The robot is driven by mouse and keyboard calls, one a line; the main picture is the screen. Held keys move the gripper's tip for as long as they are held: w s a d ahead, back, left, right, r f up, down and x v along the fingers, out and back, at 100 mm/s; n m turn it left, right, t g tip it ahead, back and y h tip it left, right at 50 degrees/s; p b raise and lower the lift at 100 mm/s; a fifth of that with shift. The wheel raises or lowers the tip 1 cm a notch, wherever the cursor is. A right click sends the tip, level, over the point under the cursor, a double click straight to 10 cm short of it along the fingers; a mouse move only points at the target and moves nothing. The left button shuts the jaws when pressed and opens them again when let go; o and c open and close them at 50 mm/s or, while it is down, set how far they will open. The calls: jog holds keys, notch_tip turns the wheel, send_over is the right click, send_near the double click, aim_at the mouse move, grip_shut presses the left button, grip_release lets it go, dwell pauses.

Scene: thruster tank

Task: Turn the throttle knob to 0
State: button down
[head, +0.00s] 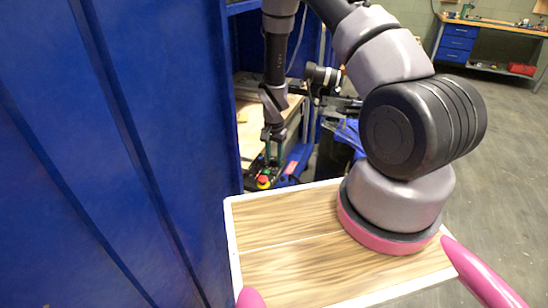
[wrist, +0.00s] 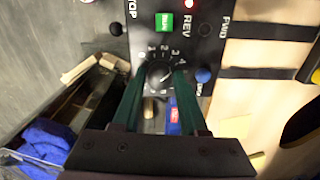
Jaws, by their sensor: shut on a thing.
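The throttle knob (wrist: 159,74) is a dark round knob on a black control panel (wrist: 200,45), ringed by white numbers. The 1 to 4 read along its far and right side; a 0 mark cannot be made out. My gripper (wrist: 160,80) has its two green fingers on either side of the knob and is shut on it. The knob's pointer is too small to read surely. In the head view my gripper (head: 271,137) reaches down to the panel, and the knob is too small to make out there.
Beside the knob are a green button (wrist: 164,23), a blue button (wrist: 204,75) and REV and FWD labels. A red-and-yellow stop button (head: 263,181) shows in the head view. A blue wall (head: 110,150) stands close on the left; open floor (head: 510,190) lies to the right.

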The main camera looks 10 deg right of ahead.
aim_at(274, 158)
jog(key=n, duration=0.4)
jog(key=shift+n, duration=0.3)
jog(key=n, duration=0.5)
jog(key=shift+n, duration=0.3)
jog(key=n, duration=0.8)
jog(key=shift+n, duration=0.3)
jog(key=shift+c, duration=2.2)
grip_release()
notch_tip(274, 158, up, 11)
